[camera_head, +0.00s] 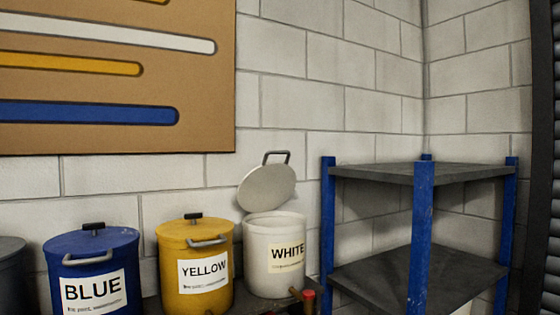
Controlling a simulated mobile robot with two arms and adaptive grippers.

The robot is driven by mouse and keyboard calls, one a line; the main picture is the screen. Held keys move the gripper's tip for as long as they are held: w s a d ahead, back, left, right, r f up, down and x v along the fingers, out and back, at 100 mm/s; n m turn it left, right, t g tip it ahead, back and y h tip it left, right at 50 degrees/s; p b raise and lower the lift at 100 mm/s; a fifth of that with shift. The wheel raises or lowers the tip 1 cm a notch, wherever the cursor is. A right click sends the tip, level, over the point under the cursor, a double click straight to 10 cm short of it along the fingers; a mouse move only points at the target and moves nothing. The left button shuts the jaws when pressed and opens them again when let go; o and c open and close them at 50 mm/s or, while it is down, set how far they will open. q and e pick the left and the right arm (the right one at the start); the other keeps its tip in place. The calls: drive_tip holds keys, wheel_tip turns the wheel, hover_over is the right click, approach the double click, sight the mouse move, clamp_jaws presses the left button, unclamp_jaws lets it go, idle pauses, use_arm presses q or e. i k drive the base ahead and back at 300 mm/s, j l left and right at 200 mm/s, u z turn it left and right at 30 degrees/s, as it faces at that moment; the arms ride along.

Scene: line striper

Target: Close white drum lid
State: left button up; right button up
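The white drum (262,262) stands at the middle bottom with a "WHITE" label on its front. Its lid (267,188) is open, tilted up at the back of the drum and leaning toward the wall. A dark grey handle (277,156) sits at the top of the raised lid. Neither of my grippers shows in the head view.
A yellow drum (176,250) and a blue drum (72,250) with shut lids stand to the left. A shelf with blue posts (422,240) stands close on the right. A board with coloured stripes (200,90) hangs on the block wall. A red-capped fitting (308,298) is at the white drum's lower right.

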sight(268, 186)
drive_tip(key=l+u, duration=0.1)
drive_tip(key=u, duration=0.35)
drive_tip(key=i+l+u, duration=0.1)
drive_tip(key=l+u, duration=0.3)
drive_tip(key=l, duration=0.35)
drive_tip(key=l+u, duration=0.4)
drive_tip(key=l, duration=0.35)
